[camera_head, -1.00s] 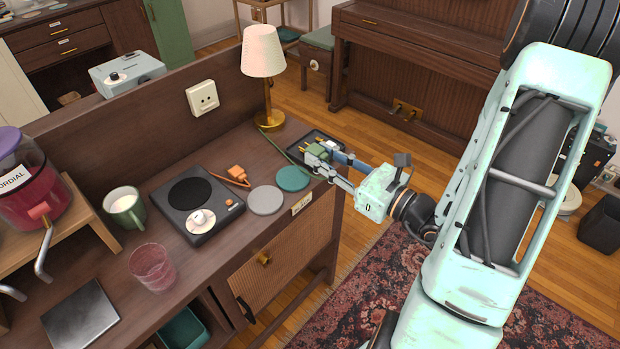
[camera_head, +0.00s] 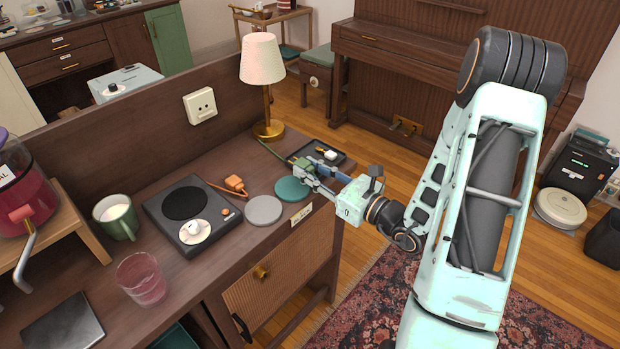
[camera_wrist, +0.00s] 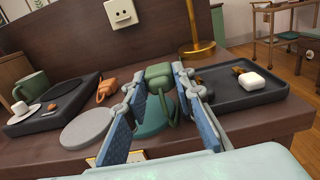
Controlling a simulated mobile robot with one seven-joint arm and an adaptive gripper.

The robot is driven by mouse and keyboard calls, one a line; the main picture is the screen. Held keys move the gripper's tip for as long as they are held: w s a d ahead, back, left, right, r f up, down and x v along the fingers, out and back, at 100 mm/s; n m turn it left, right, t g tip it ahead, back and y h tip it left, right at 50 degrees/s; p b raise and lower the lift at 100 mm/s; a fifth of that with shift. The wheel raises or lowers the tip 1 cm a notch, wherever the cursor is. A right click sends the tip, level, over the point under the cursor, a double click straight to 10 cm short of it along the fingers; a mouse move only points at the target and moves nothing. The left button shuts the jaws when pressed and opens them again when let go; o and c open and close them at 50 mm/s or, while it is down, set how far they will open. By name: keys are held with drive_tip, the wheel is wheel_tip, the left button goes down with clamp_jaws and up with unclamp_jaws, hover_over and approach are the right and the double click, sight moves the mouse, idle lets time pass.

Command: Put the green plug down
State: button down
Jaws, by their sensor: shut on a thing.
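The green plug (camera_head: 302,163) is between the fingertips of my gripper (camera_head: 312,174), over the right end of the wooden sideboard (camera_head: 225,165). My gripper is shut on it. In the wrist view the plug (camera_wrist: 159,75) is held upright between the two blue-padded fingers (camera_wrist: 157,88), with its green cord below. The plug is left of the dark tray (camera_head: 338,155) and just behind the teal coaster (camera_head: 292,189). I cannot tell whether it touches the sideboard top.
A white plug (camera_wrist: 262,80) lies in the dark tray. A brass lamp (camera_head: 268,128) stands behind. An outlet (camera_head: 200,105) is on the back panel.

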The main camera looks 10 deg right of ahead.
drive_tip(key=shift+f, duration=1.05)
drive_tip(key=shift+f, duration=0.1)
drive_tip(key=c, duration=1.9)
unclamp_jaws()
